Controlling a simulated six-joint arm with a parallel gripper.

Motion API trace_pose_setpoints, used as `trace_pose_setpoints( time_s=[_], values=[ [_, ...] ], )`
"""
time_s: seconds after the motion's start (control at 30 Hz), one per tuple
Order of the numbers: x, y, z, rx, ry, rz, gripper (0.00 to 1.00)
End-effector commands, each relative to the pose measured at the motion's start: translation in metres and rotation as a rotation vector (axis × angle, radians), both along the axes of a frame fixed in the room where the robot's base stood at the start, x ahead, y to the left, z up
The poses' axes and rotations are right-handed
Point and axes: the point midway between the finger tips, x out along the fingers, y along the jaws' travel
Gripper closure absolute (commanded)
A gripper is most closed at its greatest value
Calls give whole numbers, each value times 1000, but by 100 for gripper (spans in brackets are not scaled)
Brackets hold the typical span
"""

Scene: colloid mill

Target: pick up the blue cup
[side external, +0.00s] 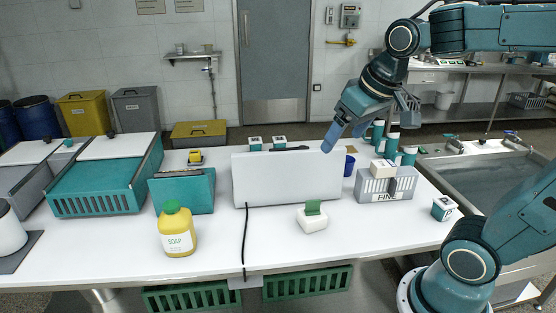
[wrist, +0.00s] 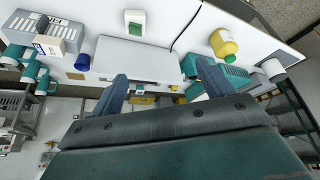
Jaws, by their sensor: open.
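The blue cup (side external: 349,167) stands on the white table, just right of a wide white box and left of a grey basket marked FINE. In the side view the box and the fingers partly crowd it. My gripper (side external: 346,134) is open and empty, above and slightly behind the cup, with its fingers slanting down. In the wrist view the cup (wrist: 82,63) lies left of and beyond the spread fingers of my gripper (wrist: 162,74), outside the gap between them.
The wide white box (side external: 285,178) is a tall obstacle beside the cup.

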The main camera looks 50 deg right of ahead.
Motion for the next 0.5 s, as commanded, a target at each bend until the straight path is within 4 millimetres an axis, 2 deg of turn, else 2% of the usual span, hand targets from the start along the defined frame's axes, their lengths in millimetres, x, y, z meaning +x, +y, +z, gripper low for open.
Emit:
trace_pose_setpoints(
  time_s=[0.03, 0.27, 0.5],
  values=[
    [11, -9, 0, 3, 10, -27, 20],
    [57, -50, 0, 12, 33, -139, 20],
    [99, -103, -11, 24, 57, -253, 20]
  ],
)
